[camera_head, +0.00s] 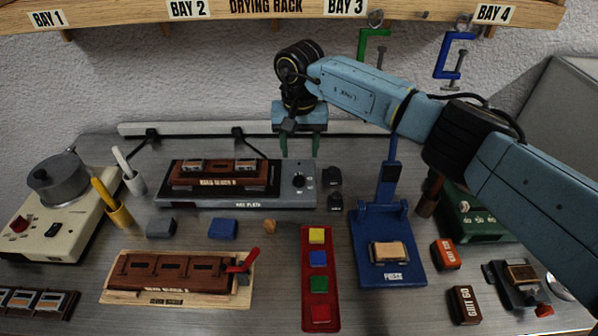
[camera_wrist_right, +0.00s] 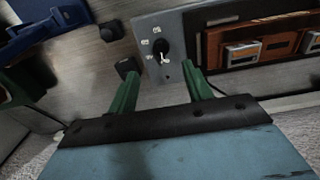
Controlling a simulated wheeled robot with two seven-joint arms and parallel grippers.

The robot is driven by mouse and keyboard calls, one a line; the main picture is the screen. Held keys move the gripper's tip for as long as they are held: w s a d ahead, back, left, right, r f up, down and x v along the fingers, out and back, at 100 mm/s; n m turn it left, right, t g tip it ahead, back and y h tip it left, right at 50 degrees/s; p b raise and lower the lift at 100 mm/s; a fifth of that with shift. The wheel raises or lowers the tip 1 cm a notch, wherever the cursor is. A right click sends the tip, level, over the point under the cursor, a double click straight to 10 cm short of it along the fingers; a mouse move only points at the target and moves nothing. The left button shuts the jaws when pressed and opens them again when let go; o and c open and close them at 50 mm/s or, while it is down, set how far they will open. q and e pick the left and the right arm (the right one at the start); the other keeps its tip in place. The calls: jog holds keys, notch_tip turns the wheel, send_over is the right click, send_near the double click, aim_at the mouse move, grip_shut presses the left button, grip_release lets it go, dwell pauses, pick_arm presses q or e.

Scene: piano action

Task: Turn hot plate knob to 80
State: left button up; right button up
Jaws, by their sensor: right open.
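The grey hot plate (camera_head: 229,202) stands at the back middle of the bench, with a brown block labelled part (camera_head: 215,174) on its dark top. Its black knob (camera_head: 298,180) is on the right end of the plate. The knob also shows in the right wrist view (camera_wrist_right: 161,49), with a white pointer and small number marks around it that are too small to read. My right gripper (camera_head: 300,150) is open and empty above the knob, pointing down. In the right wrist view its green fingers (camera_wrist_right: 160,88) are apart, short of the knob and not touching it. My left gripper is not in view.
A blue press (camera_head: 389,245) stands further right, and a red tray (camera_head: 320,287) of coloured blocks in front. A pot (camera_head: 58,182) on a cream unit is at the left. The drying rack (camera_head: 265,12) spans above.

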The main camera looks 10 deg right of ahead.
aim_at(299, 176)
notch_tip(299, 176, down, 8)
jog(key=shift+r, duration=0.15)
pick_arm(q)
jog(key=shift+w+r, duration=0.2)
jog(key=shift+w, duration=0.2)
pick_arm(e)
jog(key=shift+f, duration=0.5)
jog(key=c, duration=1)
